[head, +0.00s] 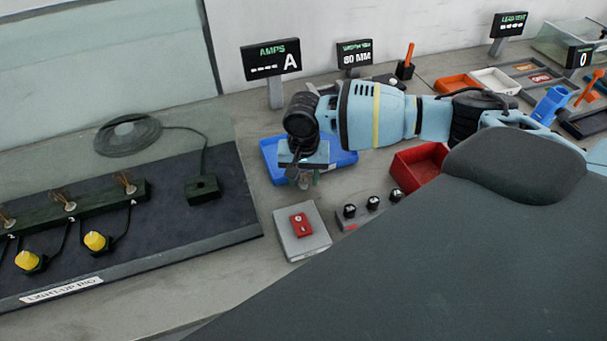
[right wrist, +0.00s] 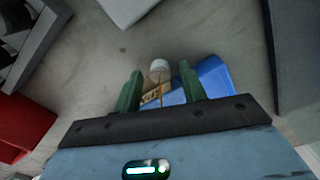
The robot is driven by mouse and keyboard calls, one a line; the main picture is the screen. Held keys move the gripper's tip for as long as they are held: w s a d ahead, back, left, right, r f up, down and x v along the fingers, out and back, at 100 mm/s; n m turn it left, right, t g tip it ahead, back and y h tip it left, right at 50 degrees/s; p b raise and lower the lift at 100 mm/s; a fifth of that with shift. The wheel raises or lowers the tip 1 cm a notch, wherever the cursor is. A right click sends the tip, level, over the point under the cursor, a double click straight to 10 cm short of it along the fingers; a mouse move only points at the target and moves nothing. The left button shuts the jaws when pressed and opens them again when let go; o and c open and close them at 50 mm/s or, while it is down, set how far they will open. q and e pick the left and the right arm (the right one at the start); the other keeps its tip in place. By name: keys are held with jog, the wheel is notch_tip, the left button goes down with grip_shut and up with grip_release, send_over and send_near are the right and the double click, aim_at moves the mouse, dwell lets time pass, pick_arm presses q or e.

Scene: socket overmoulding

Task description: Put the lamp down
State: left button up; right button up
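My right gripper (head: 303,177) points down at the front edge of the blue tray (head: 271,158). In the right wrist view, the green fingers of my right gripper (right wrist: 160,88) stand apart with the lamp between them. The lamp's pale round cap (right wrist: 159,67) shows at the fingertips, with a brownish, dark-marked part nearer the palm. The lamp's clear part is hard to make out, but it appears gripped. The blue tray (right wrist: 217,80) lies behind and to the right of it there. In the head view the lamp is small and unclear. My left gripper is not in view.
The dark light-up rig mat (head: 212,218) with mounted bulbs and yellow knobs lies at left. A grey box with a red switch (head: 301,224) stands in front of the blue tray. A red bin (head: 418,166) and black knobs (head: 372,203) are to the right. Meter displays (head: 270,60) stand behind.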

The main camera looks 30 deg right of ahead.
jog(key=shift+o, duration=0.2)
jog(key=shift+r, duration=0.25)
notch_tip(320, 180, up, 10)
jog(key=shift+r+p, duration=0.2)
jog(key=shift+p, duration=0.45)
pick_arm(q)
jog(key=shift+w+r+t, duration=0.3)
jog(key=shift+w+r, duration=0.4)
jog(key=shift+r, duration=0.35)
pick_arm(e)
jog(key=shift+r, duration=0.7)
